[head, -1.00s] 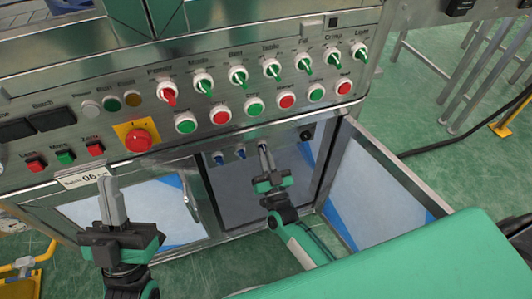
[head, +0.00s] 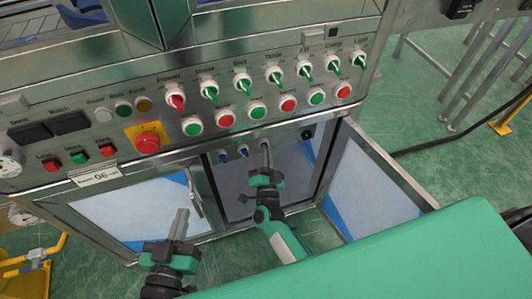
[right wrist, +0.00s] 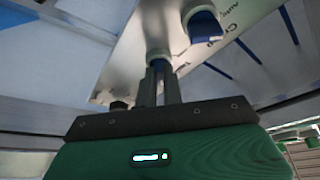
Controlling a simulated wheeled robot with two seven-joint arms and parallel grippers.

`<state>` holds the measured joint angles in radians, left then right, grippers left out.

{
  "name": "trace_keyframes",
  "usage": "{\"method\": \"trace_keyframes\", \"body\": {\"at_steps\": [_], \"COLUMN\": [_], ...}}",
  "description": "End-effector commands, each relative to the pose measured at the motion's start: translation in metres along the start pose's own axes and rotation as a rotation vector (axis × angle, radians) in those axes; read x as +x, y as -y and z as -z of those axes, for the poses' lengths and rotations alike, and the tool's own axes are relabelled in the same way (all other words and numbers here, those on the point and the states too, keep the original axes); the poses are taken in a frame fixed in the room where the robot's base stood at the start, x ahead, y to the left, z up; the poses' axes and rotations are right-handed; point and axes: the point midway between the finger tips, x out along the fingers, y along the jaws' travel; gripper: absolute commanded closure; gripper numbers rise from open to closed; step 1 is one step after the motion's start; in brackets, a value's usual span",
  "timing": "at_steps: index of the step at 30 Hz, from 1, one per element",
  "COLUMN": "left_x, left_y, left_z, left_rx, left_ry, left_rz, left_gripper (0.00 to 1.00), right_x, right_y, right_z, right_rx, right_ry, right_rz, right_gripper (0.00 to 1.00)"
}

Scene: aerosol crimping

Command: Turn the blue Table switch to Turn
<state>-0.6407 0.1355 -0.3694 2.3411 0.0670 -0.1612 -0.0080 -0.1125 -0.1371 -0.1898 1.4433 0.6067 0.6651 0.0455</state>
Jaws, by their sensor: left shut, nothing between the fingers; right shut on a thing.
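Two blue switches (head: 243,152) show on the inner panel below the main control panel. My right gripper (head: 265,150) reaches into the open cabinet just right of them. In the right wrist view its fingers (right wrist: 158,82) are shut on the blue Table switch (right wrist: 158,58), whose pale collar shows behind the fingertips. The fingers hide most of this switch, so its pointing direction cannot be told. Another blue switch (right wrist: 203,25) stands beside it, near lettering starting "Cr". My left gripper (head: 181,222) is shut and empty, in front of the left cabinet door.
The control panel above carries a row of green and red knobs (head: 244,82), push buttons and a red emergency button (head: 147,141). The right cabinet door (head: 366,190) stands open beside my right arm. The left door (head: 130,213) is shut.

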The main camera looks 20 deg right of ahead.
Motion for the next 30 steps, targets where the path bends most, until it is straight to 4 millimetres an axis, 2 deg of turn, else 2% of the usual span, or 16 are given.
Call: {"method": "trace_keyframes", "body": {"at_steps": [14,15,18,26,30], "left_x": [-0.0013,-0.0013,-0.0013,-0.0013,-0.0014], "left_y": [-0.001,-0.001,-0.001,-0.001,-0.0013], "left_z": [-0.0048,-0.0048,-0.0047,-0.0045,-0.0047], "left_rx": [-0.003,-0.003,-0.003,-0.003,-0.004], "left_ry": [0.023,0.023,0.022,0.022,0.029], "left_rz": [-0.001,-0.001,-0.001,-0.001,-0.001], "left_gripper": [1.0,1.0,1.0,1.0,1.0], "right_x": [-0.001,-0.001,-0.0008,-0.0005,-0.0079], "right_y": [-0.0005,-0.0005,-0.0003,-0.0001,-0.0002], "right_z": [-0.0012,-0.0012,-0.001,-0.0004,-0.0003], "right_rx": [0.015,0.015,0.015,0.013,0.013], "right_ry": [0.003,0.003,0.003,0.001,0.002], "right_rz": [-0.007,-0.007,-0.007,-0.006,-0.007], "right_gripper": [1.0,0.9,0.7,0.7,0.7]}}
